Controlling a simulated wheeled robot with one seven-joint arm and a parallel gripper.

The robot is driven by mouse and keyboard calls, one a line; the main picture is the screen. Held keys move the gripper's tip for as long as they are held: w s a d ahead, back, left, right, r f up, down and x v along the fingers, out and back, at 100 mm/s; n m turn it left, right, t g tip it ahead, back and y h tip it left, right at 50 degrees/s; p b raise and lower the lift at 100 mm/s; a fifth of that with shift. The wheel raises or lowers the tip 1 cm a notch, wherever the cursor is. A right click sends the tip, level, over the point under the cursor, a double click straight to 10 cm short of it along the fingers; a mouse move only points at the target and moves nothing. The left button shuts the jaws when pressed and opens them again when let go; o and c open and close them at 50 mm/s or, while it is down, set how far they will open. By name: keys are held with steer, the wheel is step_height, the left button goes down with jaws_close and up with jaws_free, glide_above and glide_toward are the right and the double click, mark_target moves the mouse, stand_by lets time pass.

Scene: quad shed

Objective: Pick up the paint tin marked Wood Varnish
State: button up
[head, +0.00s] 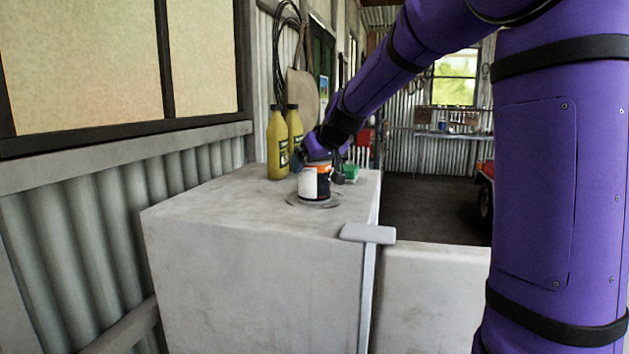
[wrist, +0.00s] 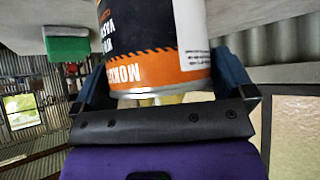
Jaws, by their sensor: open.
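A paint tin (head: 308,183) with white, black and orange on its side stands upright on a round grey plate (head: 326,204) on the pale cabinet top. My gripper (head: 318,166) is above and around the tin's upper part, its fingers apart. In the wrist view the tin (wrist: 155,45) appears upside down between the two open fingers of my gripper (wrist: 165,82). Its orange band and printed lettering show, but I cannot read the words Wood Varnish. I cannot tell whether either finger touches the tin.
Two yellow bottles (head: 277,145) with dark caps stand just left of and behind the tin. A green block (head: 350,172) lies to its right and also shows in the wrist view (wrist: 67,45). The cabinet top's near part (head: 235,205) is clear. A corrugated wall (head: 95,215) runs along the left.

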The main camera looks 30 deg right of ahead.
steer(key=c, duration=1)
steer(key=shift+r, duration=0.1)
steer(key=shift+c, duration=0.2)
